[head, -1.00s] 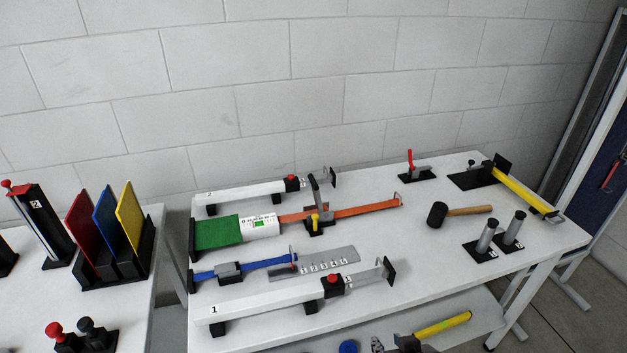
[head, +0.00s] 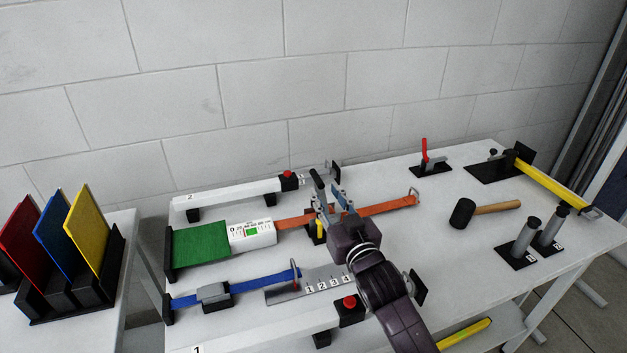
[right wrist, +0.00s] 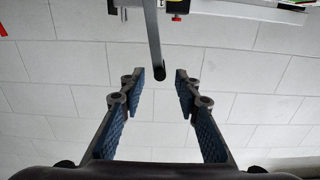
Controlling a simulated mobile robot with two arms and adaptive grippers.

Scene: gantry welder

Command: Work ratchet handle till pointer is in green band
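The ratchet handle (head: 318,187) is a dark grey bar standing up from the ratchet on the orange strap (head: 385,207). A yellow part (head: 319,230) shows at the ratchet's base. My right gripper (head: 336,188) is open beside the handle in the head view. In the right wrist view the handle's bar (right wrist: 154,45) comes down from the top, its rounded end near the gap between the open fingers (right wrist: 166,90). The white gauge (head: 252,233) with a small green band sits on the strap's left part by the green pad (head: 200,244). Its pointer is too small to read. My left gripper is out of view.
A blue strap (head: 245,285) with a numbered grey plate (head: 325,280) lies in front. White beams with red buttons (head: 288,174) lie behind and in front. A black mallet (head: 463,212) and two grey posts (head: 524,236) stand clear at right.

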